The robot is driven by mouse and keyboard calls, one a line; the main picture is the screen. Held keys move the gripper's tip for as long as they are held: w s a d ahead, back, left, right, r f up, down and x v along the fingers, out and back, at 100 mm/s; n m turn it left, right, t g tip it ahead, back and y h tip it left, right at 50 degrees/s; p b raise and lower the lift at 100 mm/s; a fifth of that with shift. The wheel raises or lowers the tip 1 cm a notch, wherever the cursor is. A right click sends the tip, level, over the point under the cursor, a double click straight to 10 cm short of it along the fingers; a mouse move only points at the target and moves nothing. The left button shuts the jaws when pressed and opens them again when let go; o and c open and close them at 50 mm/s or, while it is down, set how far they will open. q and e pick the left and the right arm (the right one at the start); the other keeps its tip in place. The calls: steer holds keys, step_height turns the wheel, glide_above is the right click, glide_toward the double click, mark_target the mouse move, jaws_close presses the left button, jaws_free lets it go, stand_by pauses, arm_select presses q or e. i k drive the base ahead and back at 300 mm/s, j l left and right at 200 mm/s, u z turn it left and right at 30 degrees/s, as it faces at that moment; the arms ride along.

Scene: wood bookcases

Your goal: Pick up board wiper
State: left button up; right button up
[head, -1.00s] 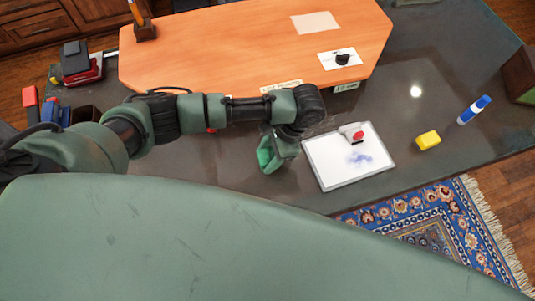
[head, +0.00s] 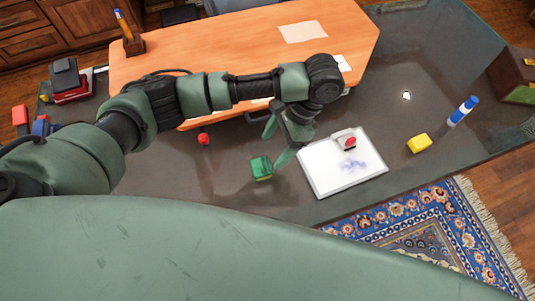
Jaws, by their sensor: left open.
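A whiteboard (head: 318,178) with a blue smudge lies on the dark tabletop. A small white-and-red object (head: 344,139) rests on its upper part. A yellow block (head: 419,143) lies to the right of the board, and a green block (head: 262,168) lies to its left. I cannot tell for sure which of these is the board wiper. My left gripper (head: 273,148) is open and empty. Its fingers point down and left, just above the green block in the picture and left of the whiteboard; it appears apart from the block. My right gripper is not in view.
An orange wooden desktop (head: 230,45) lies behind my left arm. A small red object (head: 204,139) lies left of the gripper. A patterned rug (head: 430,235) covers the floor in front.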

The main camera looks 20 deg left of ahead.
mark_target(420, 143)
steer(key=k+l, duration=0.85)
